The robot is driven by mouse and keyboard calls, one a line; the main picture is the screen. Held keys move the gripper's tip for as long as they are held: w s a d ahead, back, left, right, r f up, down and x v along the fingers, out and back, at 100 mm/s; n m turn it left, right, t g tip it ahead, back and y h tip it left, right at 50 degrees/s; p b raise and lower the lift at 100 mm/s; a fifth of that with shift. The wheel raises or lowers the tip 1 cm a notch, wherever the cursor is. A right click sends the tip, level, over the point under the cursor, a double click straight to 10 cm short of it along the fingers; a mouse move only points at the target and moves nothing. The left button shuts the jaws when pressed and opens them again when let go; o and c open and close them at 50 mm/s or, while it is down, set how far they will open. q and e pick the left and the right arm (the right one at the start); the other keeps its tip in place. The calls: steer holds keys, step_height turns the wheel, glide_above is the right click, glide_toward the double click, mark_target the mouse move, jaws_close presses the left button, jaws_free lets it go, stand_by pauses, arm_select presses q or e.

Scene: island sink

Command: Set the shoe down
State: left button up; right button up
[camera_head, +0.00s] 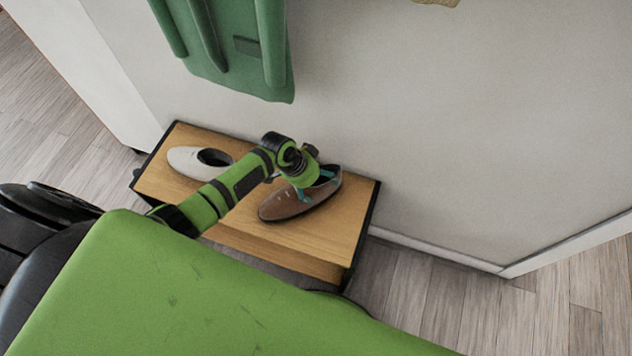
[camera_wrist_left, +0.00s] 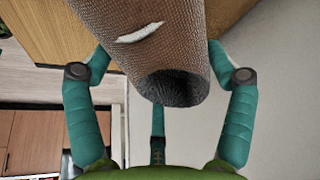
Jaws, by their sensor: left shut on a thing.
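A brown lace-up shoe (camera_head: 296,203) is at the right part of the wooden shelf top (camera_head: 340,231) in the head view. My left gripper (camera_head: 315,185) is shut on it near its heel end, with teal fingers against its sides. In the left wrist view the shoe (camera_wrist_left: 165,62) fills the upper middle, its dark opening towards me, and the left gripper's teal fingers (camera_wrist_left: 158,85) are on either side. The shoe looks on or just above the wood; I cannot tell whether it touches. My right gripper is out of view.
A pale grey shoe (camera_head: 192,162) sits at the left end of the shelf top. A green coat-like item (camera_head: 235,50) hangs on the wall (camera_head: 440,120) behind. Bare wood lies right of the brown shoe. Wooden floor (camera_head: 420,295) is to the right.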

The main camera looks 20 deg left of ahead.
arm_select(q)
steer(key=o, duration=1.2)
steer(key=shift+o, duration=0.2)
steer(key=p+v, duration=0.2)
steer(key=v, duration=1)
steer(key=shift+p, duration=0.35)
